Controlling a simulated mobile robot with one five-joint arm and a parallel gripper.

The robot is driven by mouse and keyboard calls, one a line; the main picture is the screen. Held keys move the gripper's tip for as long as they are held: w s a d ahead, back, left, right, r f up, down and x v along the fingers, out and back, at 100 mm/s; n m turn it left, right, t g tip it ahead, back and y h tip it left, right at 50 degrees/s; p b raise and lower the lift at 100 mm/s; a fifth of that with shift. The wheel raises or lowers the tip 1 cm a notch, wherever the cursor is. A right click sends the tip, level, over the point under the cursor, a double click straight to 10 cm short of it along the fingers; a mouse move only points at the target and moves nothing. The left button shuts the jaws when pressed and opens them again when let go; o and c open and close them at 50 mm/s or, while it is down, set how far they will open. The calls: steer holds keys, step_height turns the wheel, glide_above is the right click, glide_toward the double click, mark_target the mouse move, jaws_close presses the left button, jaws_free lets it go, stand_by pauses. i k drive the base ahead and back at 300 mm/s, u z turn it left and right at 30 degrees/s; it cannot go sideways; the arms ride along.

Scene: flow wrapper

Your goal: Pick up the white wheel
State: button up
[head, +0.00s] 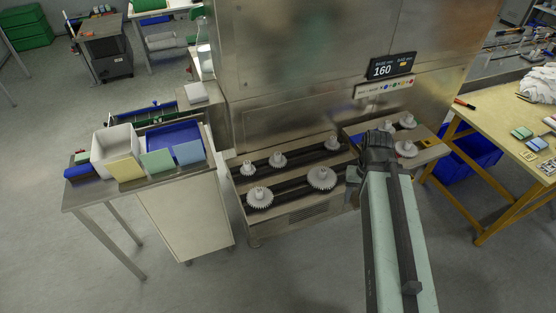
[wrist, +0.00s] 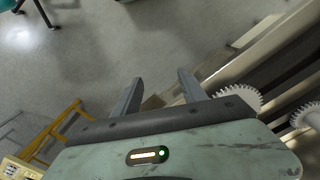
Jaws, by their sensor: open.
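Several white wheels sit on the steel machine's bed in the head view. Two large toothed ones are at the front, a left wheel (head: 260,199) and a right wheel (head: 322,180). Another white wheel (head: 405,149) lies to the right of my arm. I cannot tell which one the task means. In the wrist view, a toothed white wheel (wrist: 240,97) shows right of my gripper (wrist: 159,79), and another white wheel (wrist: 308,113) is cut by the right edge. My gripper is open and empty, its fingers apart over the floor. The arm hides the fingers in the head view.
The steel machine (head: 290,60) rises behind the wheels. A side table with a white bin (head: 115,148) and blue tray (head: 180,136) stands left. A wooden workbench (head: 490,125) with a blue crate (head: 470,150) below stands right. Open floor lies in front.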

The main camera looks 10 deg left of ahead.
mark_target(277, 161)
steer(key=k, duration=0.5)
steer(key=z, duration=1.25)
steer(key=i, duration=0.7)
steer(key=u, duration=3.6)
steer(key=i, duration=1)
steer(key=z, duration=0.15)
